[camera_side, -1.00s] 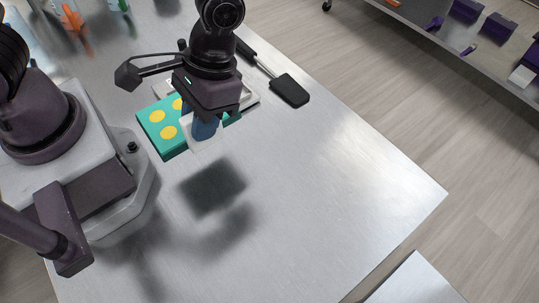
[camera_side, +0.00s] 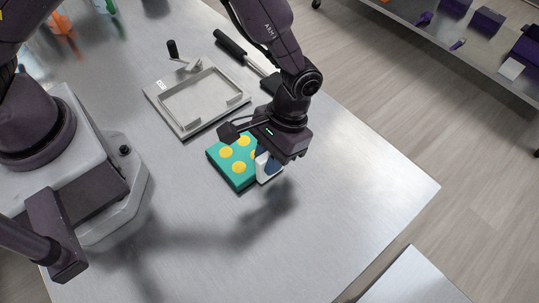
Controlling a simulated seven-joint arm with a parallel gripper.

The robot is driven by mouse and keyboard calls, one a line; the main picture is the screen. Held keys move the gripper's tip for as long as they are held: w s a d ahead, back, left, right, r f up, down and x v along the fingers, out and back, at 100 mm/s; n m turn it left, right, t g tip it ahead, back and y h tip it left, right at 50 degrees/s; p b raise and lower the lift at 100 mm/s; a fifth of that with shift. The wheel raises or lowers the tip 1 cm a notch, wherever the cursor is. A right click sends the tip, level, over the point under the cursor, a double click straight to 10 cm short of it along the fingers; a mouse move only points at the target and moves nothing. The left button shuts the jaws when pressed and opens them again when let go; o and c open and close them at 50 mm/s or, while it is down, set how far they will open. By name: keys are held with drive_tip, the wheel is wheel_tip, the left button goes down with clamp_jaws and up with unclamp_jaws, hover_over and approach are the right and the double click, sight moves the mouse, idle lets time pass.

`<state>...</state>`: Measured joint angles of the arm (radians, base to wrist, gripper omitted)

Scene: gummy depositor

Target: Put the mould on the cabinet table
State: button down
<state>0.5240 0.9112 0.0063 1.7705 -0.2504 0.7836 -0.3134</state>
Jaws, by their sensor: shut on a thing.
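The mould is a teal block (camera_side: 233,167) with yellow round cavities on top. It is in the middle of the view, and a shadow lies on the table to its lower right. The gripper hides the mould's right part. The cabinet table might be the grey metal surface (camera_side: 412,283) at the lower right corner; I cannot tell for sure.
A metal tray frame (camera_side: 160,98) with a handle lies on the steel table (camera_side: 340,210) behind the mould. A black-handled spatula (camera_side: 230,43) lies further back. Orange funnel-like items (camera_side: 59,23) stand at the upper left. A shelf with purple items (camera_side: 487,22) is at the upper right.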

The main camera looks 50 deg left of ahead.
drive_tip(key=shift+f, duration=0.15)
drive_tip(key=c, duration=1.1)
unclamp_jaws()
drive_tip(key=shift+o, duration=0.2)
